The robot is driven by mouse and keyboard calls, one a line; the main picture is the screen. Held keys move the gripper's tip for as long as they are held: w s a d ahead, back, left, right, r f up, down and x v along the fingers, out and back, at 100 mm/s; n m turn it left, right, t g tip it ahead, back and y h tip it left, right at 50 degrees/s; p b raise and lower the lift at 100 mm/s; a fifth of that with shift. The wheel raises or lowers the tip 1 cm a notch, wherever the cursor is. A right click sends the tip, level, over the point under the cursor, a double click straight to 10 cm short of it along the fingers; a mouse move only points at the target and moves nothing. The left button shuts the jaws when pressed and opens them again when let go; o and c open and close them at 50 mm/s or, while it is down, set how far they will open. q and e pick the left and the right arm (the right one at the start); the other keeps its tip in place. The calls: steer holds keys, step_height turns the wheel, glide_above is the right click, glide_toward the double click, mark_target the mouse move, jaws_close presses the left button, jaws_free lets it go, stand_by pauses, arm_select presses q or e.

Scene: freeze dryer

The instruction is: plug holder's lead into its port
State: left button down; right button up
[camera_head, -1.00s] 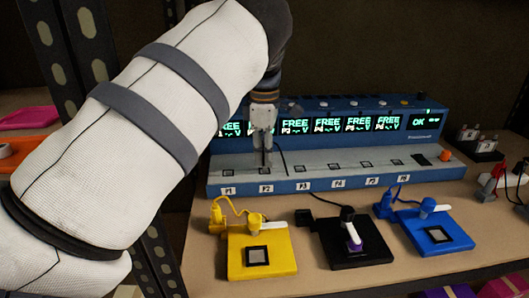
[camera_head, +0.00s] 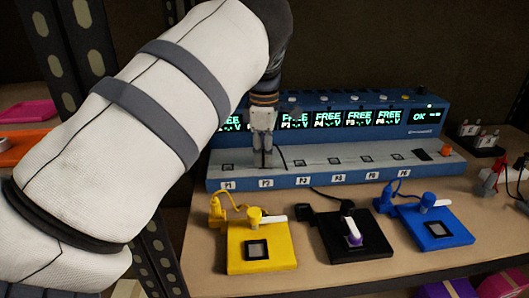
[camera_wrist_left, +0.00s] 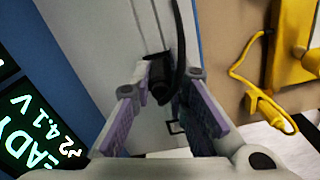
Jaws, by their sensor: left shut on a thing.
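My left gripper (camera_head: 263,162) points down over the grey deck (camera_head: 225,172) of the blue charging station, by the P2 label (camera_head: 266,183). In the left wrist view its fingers (camera_wrist_left: 163,88) are shut on a black plug (camera_wrist_left: 158,82). A black lead (camera_wrist_left: 181,35) runs from it; in the head view it curves down right of the gripper. The plug's lower end is hidden, so I cannot tell how far it is in a port. The black holder (camera_head: 372,246) lies in front of the station. A screen in the wrist view (camera_wrist_left: 28,135) reads READY, 24.1 V. My right gripper is not in view.
A yellow holder (camera_head: 284,262) and a blue holder (camera_head: 455,240) flank the black one, each with its own coloured lead. Other ports (camera_head: 367,160) on the deck look empty, under screens reading FREE. A rack post (camera_head: 152,250) stands at left.

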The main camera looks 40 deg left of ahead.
arm_select(q)
steer(key=c, duration=1.5)
jaws_free()
step_height(320, 180, up, 12)
steer(key=shift+f, duration=0.1)
